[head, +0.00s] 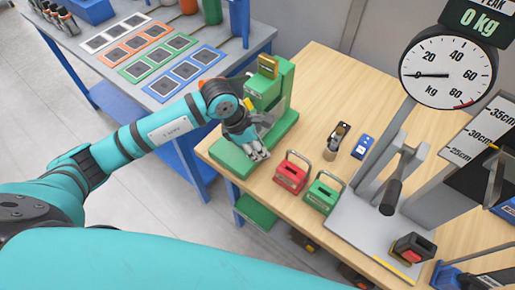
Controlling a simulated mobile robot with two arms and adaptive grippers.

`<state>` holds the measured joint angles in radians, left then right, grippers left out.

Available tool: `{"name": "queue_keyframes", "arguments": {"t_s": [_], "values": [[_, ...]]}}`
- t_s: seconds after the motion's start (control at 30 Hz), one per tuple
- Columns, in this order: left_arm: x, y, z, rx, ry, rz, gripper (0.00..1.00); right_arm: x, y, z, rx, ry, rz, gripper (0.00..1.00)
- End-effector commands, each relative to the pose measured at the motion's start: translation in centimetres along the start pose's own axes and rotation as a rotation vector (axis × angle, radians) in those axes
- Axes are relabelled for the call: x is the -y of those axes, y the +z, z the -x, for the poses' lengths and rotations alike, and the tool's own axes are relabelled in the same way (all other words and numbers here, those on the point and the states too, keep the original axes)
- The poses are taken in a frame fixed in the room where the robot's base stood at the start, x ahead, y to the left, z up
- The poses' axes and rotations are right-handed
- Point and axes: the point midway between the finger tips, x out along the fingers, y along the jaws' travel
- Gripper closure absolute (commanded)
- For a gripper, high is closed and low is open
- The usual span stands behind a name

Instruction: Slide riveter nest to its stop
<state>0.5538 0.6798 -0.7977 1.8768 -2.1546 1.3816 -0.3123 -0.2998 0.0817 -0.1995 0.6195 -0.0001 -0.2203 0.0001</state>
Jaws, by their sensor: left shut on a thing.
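The green riveter (285,85) stands at the left end of the wooden bench, with a long green base (228,157). A yellow and dark part sits at its top. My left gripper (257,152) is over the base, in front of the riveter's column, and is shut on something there. The nest is mostly hidden by my gripper; a grey piece (266,125) shows just behind the fingers. I cannot tell how far along the base the nest stands. My right gripper is not in view.
Right of the riveter are a red block (291,173) and a green block (323,192) with handles, a small dark tool (337,141) and a blue piece (363,146). A dial scale (447,72) stands further right. A blue table (160,62) holds coloured trays.

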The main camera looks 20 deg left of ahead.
Motion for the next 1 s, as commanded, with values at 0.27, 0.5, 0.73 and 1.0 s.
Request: {"name": "queue_keyframes", "arguments": {"t_s": [0.27,0.5,0.73,1.0], "values": [[0.0,0.0,0.0,0.0,-0.001,0.001,0.51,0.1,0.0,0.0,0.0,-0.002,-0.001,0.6],[0.0,0.0,0.3,0.0,0.0,0.001,0.51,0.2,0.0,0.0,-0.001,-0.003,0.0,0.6],[-0.1,0.0,3.6,-0.001,0.005,-0.002,0.51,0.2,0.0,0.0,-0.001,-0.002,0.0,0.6],[-0.1,0.0,9.3,0.0,0.004,0.0,0.51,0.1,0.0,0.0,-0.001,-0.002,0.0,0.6]]}}
